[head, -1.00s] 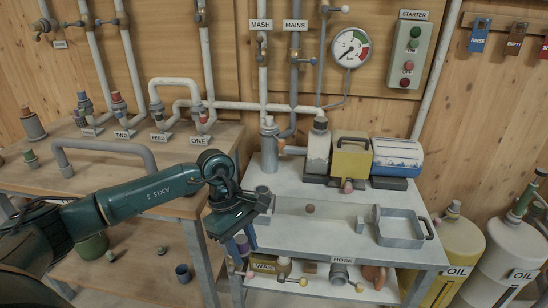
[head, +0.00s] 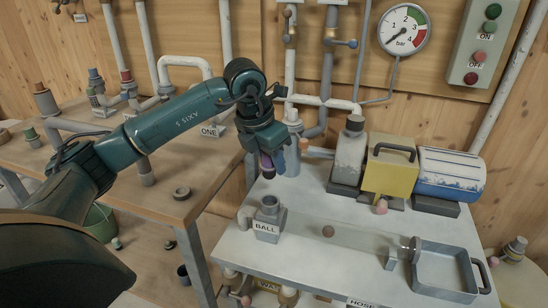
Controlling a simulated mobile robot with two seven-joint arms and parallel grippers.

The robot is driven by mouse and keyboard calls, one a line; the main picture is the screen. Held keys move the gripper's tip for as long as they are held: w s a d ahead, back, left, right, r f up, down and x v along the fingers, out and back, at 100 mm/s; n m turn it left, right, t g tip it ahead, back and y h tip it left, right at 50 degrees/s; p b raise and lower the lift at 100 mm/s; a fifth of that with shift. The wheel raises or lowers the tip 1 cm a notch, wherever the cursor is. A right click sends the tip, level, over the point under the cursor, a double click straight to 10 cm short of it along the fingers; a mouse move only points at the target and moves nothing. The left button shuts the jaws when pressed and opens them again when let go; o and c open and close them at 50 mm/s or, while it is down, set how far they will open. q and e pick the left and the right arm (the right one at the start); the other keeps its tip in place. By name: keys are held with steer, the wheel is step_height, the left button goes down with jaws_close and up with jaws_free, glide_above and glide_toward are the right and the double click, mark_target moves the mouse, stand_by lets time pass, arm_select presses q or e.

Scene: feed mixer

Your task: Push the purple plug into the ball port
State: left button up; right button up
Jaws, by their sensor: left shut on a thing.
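My left gripper (head: 274,160) hangs fingers-down over the back left of the white table. It is shut on the purple plug (head: 267,163), whose lower part shows below the jaws; the gripper hides the rest. The ball port (head: 268,210) is a grey upright socket with an open round top on a block labelled BALL. It stands at the table's left side. The plug is above and behind the port in the picture, apart from it. My right gripper is not in view.
A small brown ball (head: 328,231) lies right of the port. A grey tray (head: 447,271) is at front right. A grey bottle (head: 348,152), a yellow box (head: 390,170) and a blue-and-white drum (head: 450,175) line the back. Pipes rise behind the gripper.

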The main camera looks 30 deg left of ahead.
mark_target(271, 176)
arm_select(q)
steer(key=shift+f+b, duration=1.3)
steer(key=shift+f, duration=0.25)
steer(key=shift+f+b, duration=0.55)
steer(key=shift+f, duration=0.15)
steer(key=shift+f+b, duration=0.45)
steer(key=shift+f, duration=0.2)
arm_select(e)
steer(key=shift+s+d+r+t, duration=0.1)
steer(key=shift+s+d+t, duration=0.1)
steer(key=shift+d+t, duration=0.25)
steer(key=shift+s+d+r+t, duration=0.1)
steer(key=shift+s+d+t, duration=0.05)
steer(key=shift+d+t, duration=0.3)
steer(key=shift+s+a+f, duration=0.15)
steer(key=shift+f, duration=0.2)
